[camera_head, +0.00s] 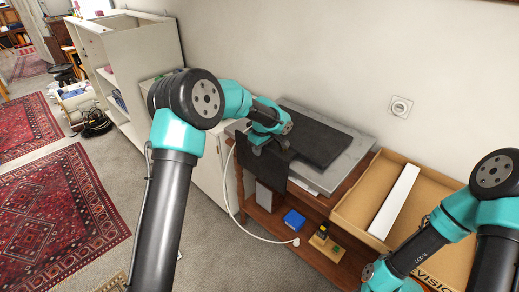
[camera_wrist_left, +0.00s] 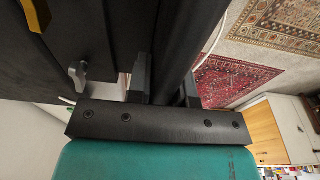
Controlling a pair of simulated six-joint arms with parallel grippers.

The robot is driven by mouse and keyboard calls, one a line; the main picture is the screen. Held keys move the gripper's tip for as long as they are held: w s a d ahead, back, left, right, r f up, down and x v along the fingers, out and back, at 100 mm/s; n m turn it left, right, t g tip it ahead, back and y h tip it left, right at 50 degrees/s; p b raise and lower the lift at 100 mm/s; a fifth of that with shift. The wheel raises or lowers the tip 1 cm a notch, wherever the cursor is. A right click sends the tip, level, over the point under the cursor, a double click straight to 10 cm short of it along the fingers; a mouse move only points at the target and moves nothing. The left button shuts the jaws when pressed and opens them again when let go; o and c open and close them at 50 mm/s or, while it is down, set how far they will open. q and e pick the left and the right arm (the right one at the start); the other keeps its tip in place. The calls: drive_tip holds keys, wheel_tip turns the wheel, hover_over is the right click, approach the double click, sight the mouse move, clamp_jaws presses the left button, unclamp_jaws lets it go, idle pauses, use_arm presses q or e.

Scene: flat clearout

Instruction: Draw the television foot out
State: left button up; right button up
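The television lies flat on the wooden stand, a grey panel (camera_head: 352,158) with a raised black back (camera_head: 315,135). My left gripper (camera_head: 262,140) is over its left end. A dark flat piece (camera_head: 265,170), which looks like the television foot, sits under the gripper and hangs past the stand's front edge. In the left wrist view, a dark bar of the foot (camera_wrist_left: 188,35) runs between the two fingers of my left gripper (camera_wrist_left: 165,88), which appear closed on it. The foot's joint with the television is hidden. My right arm shows at lower right; its gripper is out of view.
An open cardboard box (camera_head: 352,213) with a long white foam piece (camera_head: 394,202) stands right of the stand. The shelf below holds a blue box (camera_head: 294,220) and a yellow-black item (camera_head: 322,230). A white cable (camera_head: 240,218) hangs in front, ending in a plug.

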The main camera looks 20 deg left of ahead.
use_arm(q)
clamp_jaws()
idle(0.8)
drive_tip(key=shift+c, duration=0.4)
unclamp_jaws()
drive_tip(key=shift+r, duration=0.15)
clamp_jaws()
